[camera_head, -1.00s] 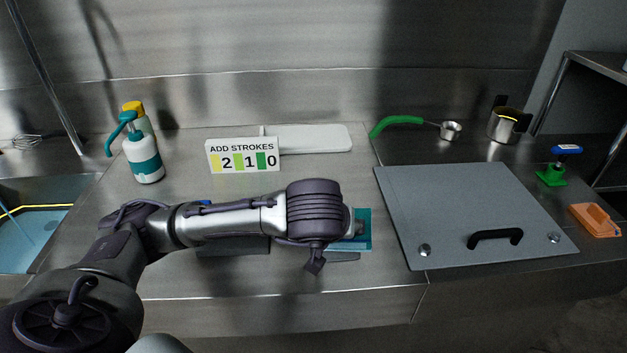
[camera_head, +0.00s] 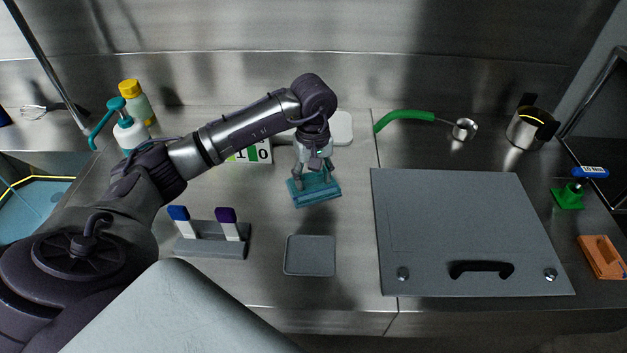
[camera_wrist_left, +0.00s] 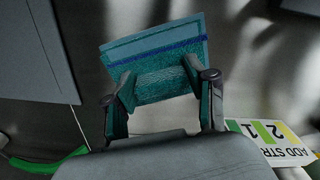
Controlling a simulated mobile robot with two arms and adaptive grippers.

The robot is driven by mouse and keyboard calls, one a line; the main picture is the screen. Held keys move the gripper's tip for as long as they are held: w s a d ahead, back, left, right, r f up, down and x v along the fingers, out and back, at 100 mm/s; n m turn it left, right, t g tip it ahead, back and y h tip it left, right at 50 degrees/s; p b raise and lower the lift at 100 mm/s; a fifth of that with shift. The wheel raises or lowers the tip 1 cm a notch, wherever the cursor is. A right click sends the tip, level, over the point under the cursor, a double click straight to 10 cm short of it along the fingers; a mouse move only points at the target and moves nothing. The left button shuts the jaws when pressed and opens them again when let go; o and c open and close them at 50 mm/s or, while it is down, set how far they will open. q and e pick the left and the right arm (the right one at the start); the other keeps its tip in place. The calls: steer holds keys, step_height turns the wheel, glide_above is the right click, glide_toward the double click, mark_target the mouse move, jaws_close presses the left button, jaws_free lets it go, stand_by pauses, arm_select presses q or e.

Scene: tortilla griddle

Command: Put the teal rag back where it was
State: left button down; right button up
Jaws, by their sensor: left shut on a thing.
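The teal rag (camera_head: 315,190) is folded into a flat pad and hangs in my left gripper (camera_head: 314,172) above the counter. In the left wrist view the rag (camera_wrist_left: 157,62) sits between the two fingers of the left gripper (camera_wrist_left: 163,95), with a dark blue stripe across it. A shallow grey tray (camera_head: 310,256) lies empty on the counter, nearer than the rag. My right gripper is in neither view.
A grey holder (camera_head: 213,245) with blue and purple-topped pieces stands left of the tray. The griddle's grey lid (camera_head: 460,220) with a black handle lies to the right. The sign (camera_head: 254,154) is partly behind my arm. Bottles (camera_head: 128,132) stand back left.

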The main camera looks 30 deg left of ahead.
mark_target(313, 185)
arm_select(q)
steer(key=shift+w+a+f, duration=0.3)
steer(key=shift+w+a, duration=0.05)
steer(key=shift+w, duration=0.2)
steer(key=shift+w+a+f, duration=0.2)
steer(key=shift+w+f, duration=0.05)
steer(key=shift+f, duration=0.15)
step_height(313, 185, down, 3)
steer(key=shift+s+f+p, duration=0.1)
steer(key=shift+p, duration=0.8)
steer(key=shift+f, duration=0.25)
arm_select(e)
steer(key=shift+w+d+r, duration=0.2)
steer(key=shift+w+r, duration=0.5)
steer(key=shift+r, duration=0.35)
arm_select(q)
steer(key=shift+f, duration=0.1)
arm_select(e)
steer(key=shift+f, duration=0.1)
arm_select(q)
steer(key=shift+c, duration=1.8)
jaws_free()
